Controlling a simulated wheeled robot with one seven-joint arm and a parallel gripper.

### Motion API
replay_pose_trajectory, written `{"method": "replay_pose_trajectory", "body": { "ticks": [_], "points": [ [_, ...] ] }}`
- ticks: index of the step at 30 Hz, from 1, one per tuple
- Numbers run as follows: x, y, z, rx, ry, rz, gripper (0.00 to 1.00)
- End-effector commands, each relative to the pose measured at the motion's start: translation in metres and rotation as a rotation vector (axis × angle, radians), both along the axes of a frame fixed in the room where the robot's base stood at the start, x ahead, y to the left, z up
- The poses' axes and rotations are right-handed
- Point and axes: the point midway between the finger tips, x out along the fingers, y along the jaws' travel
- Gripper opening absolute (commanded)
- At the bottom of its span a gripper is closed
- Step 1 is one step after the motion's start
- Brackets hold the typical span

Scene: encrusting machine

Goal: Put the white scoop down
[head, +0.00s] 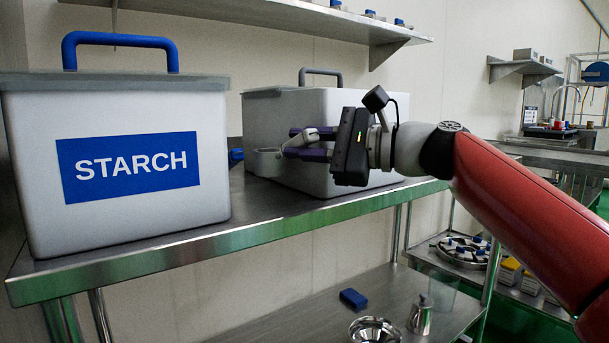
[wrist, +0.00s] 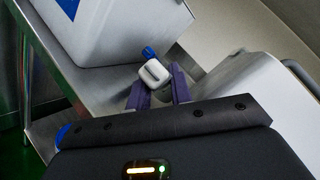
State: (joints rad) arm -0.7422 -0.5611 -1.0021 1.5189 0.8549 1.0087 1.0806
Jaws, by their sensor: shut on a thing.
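The white scoop (head: 264,162) is between the two bins, at the left end of the second bin, low over the steel shelf. My gripper (head: 292,143) comes in from the right with its dark purple fingers shut on the scoop. In the wrist view, the white scoop (wrist: 154,72) shows at the tips of my gripper (wrist: 157,88). I cannot tell whether the scoop touches the shelf (head: 270,211).
The white STARCH bin (head: 120,215) with a blue handle stands at left. A second white bin (head: 345,110) with a grey handle stands close behind my gripper. A small blue object (head: 236,155) is beside the scoop. The shelf's front strip is clear.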

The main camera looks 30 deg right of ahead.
Motion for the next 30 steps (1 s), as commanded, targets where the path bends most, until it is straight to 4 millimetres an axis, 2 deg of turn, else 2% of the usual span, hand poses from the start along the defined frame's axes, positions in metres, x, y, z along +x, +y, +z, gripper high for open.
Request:
{"method": "replay_pose_trajectory", "body": {
  "ticks": [1,3,6,18,19,23,30],
  "points": [
    [0.000,0.000,-0.012,0.003,0.001,0.000,0.00],
    [-0.001,-0.001,-0.023,0.003,-0.001,0.001,0.00],
    [0.000,0.000,-0.033,0.002,0.000,0.000,0.00],
    [0.000,0.000,-0.038,0.000,-0.001,-0.001,0.00],
    [0.000,0.000,-0.037,0.000,0.000,0.000,0.25],
    [0.000,0.000,-0.037,0.001,0.001,0.000,0.42],
    [0.000,0.000,-0.037,0.001,0.001,0.000,0.43]
  ]
}}
